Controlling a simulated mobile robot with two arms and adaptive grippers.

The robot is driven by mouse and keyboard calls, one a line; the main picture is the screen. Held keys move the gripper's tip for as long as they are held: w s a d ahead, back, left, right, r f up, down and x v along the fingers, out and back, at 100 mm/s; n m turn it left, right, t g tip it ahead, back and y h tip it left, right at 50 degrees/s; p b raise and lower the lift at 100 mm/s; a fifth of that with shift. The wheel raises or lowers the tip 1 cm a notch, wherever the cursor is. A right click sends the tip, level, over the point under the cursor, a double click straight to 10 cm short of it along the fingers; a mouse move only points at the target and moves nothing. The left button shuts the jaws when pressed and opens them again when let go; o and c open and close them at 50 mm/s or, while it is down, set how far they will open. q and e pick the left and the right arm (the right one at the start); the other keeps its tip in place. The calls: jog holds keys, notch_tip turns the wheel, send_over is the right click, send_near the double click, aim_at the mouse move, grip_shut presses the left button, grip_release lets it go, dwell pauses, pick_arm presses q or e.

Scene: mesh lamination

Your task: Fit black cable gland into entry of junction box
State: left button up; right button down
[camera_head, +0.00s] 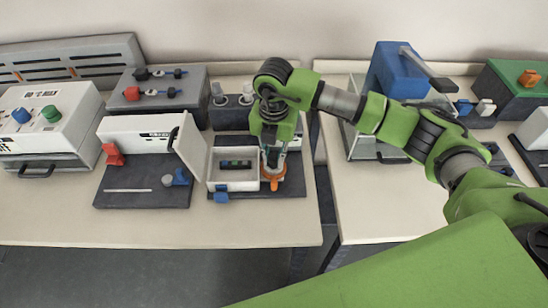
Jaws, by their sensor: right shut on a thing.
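The junction box (233,185) is a white open box with its lid (189,146) swung out to the left. Inside it are a dark strip and a small green part. My right gripper (272,156) points down at the box's right wall, beside an orange piece (274,181). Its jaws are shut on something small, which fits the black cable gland. The gland itself is too small and hidden to make out, and so is the entry; I cannot tell whether they touch. My left gripper is not in view.
The box stands on a dark base plate (292,187), with a blue block (221,194) at its front. A second dark plate (125,195) with a red part lies left. Several equipment units stand behind. The table's front strip (150,228) is clear. A gap separates the two tables.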

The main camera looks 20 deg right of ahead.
aim_at(273, 155)
jog(key=shift+s+f, duration=0.3)
jog(key=shift+f, duration=0.25)
jog(key=c, duration=2.2)
grip_release()
jog(key=shift+f, duration=0.1)
jog(key=shift+r, duration=0.25)
jog(key=shift+w+r+p, duration=0.1)
jog(key=shift+r+p, duration=0.35)
jog(key=shift+p, duration=0.25)
jog(key=r+b, duration=0.1)
jog(key=r, duration=0.2)
jog(key=r+b, duration=0.1)
jog(key=r, duration=0.3)
jog(key=r+b, duration=0.1)
jog(key=r, duration=0.3)
jog(key=shift+w, duration=0.25)
jog(key=shift+r, duration=0.6)
